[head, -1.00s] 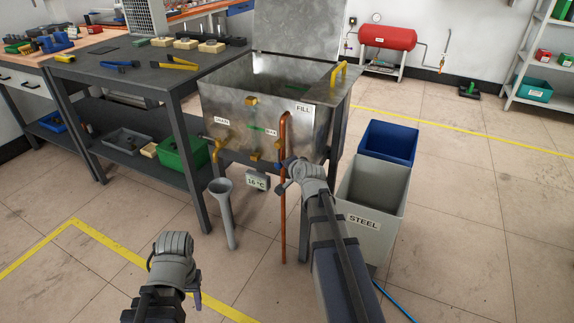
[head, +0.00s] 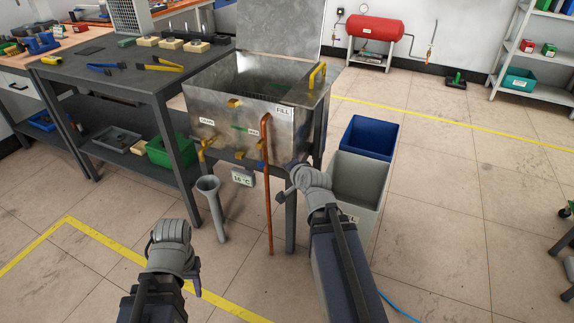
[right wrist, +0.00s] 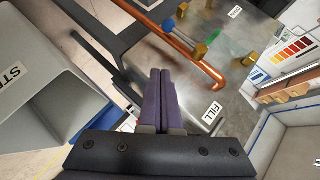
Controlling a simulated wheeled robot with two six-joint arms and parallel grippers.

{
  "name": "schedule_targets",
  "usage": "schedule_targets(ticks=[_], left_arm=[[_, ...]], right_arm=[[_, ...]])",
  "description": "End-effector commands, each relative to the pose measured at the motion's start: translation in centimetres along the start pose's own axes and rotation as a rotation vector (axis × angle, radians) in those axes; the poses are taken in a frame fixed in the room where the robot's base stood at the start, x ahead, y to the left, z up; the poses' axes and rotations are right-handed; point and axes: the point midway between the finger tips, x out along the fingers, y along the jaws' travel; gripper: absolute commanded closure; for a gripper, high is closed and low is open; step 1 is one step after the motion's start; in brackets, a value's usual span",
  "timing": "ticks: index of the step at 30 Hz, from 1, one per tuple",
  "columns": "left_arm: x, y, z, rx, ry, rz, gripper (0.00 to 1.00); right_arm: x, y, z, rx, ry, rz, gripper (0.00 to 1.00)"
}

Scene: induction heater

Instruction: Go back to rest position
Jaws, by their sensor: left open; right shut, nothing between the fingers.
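My left arm comes in at the bottom left of the head view, with its gripper (head: 196,284) low over the bare floor, small and partly hidden behind the wrist. It is open and apart from everything. My right arm reaches up in front of the metal tank (head: 222,112). My right gripper (right wrist: 160,78) shows its purple fingers in the right wrist view, pressed together and empty. They point toward the tank's front and the copper pipe (right wrist: 190,58). I cannot tell the exact gap.
A grey steel-scrap bin (head: 362,180) and a blue bin (head: 380,138) stand right of the tank, close to my right arm. A grey funnel (head: 212,205) stands before the tank. A dark workbench (head: 105,85) is at left. The floor at right is mostly clear.

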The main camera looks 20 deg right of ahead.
Motion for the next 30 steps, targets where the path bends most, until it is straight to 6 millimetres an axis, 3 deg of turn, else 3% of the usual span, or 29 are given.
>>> schedule_targets(ticks=[11, 14, 16, 20, 24, 30], left_arm=[[-0.4, 0.0, 0.0, 0.000, 0.000, 0.000, 0.50], [-2.4, -0.2, 0.1, 0.000, 0.000, 0.000, 0.50], [-4.5, -0.4, 0.3, 0.000, 0.000, 0.000, 0.50], [-9.2, -0.9, 0.5, 0.000, 0.000, 0.000, 0.50], [-13.7, -1.3, 0.8, 0.000, 0.000, 0.000, 0.50], [-19.9, -1.9, 1.2, -0.001, 0.000, 0.000, 0.50]], right_arm=[[-0.1, -0.4, 0.3, -0.011, -0.011, 0.004, 1.00], [-0.9, -2.0, 1.9, -0.078, -0.070, 0.032, 1.00], [-1.9, -3.6, 4.2, -0.167, -0.146, 0.066, 1.00], [-5.0, -6.5, 9.4, -0.396, -0.330, 0.150, 1.00], [-9.4, -8.5, 14.1, -0.654, -0.526, 0.238, 1.00], [-17.1, -10.7, 18.4, -1.012, -0.786, 0.357, 1.00]])
